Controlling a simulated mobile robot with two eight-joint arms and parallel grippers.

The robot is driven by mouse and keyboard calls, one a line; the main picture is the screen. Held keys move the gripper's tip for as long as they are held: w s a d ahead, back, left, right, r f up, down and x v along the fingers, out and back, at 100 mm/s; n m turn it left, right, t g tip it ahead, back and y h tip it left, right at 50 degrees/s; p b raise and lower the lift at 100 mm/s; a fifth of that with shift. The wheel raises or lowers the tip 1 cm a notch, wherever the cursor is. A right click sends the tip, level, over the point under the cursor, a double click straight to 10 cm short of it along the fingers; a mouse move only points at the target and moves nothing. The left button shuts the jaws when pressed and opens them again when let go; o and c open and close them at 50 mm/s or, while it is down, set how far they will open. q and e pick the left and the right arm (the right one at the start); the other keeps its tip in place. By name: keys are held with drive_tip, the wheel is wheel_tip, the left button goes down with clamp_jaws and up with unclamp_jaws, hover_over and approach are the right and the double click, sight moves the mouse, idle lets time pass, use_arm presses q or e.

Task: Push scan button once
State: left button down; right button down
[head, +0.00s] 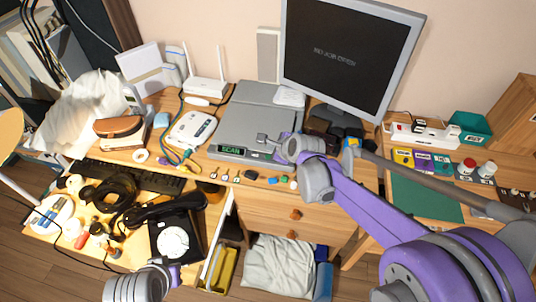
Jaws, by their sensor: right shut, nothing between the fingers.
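A flat grey scanner (240,100) lies on the desk below the monitor. A small dark panel with green "SCAN" lettering (231,150) is on its front edge. My right gripper (263,138) is shut and empty, over the right part of the scanner's front, just right of the lettering. I cannot tell whether it touches the scanner. The scan button itself is too small or covered to make out beside the gripper. Part of my left arm (140,286) shows at the bottom left, away from the scanner; its fingertips are not clear.
A monitor (350,50) stands behind my right arm. A white router (205,88) and a white phone-like device (192,130) are left of the scanner. Several small coloured items lie along the desk's front edge. A power strip (425,134) and green mat (420,195) are at the right.

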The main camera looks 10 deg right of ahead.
sight(271, 161)
drive_tip(key=shift+r+p, duration=0.95)
drive_tip(key=shift+r, duration=0.85)
drive_tip(key=s+d+n+g+h+p, duration=0.1)
drive_tip(key=s+d+n, duration=0.2)
drive_tip(key=s+n, duration=0.8)
drive_tip(key=s+d+n+g+h+p, duration=0.1)
drive_tip(key=s+d+n+g+h, duration=0.1)
drive_tip(key=s+n, duration=1)
drive_tip(key=s+d, duration=0.1)
drive_tip(key=s, duration=0.5)
drive_tip(key=shift+s+r+p, duration=0.2)
drive_tip(key=shift+s+p, duration=0.05)
drive_tip(key=shift+p, duration=0.1)
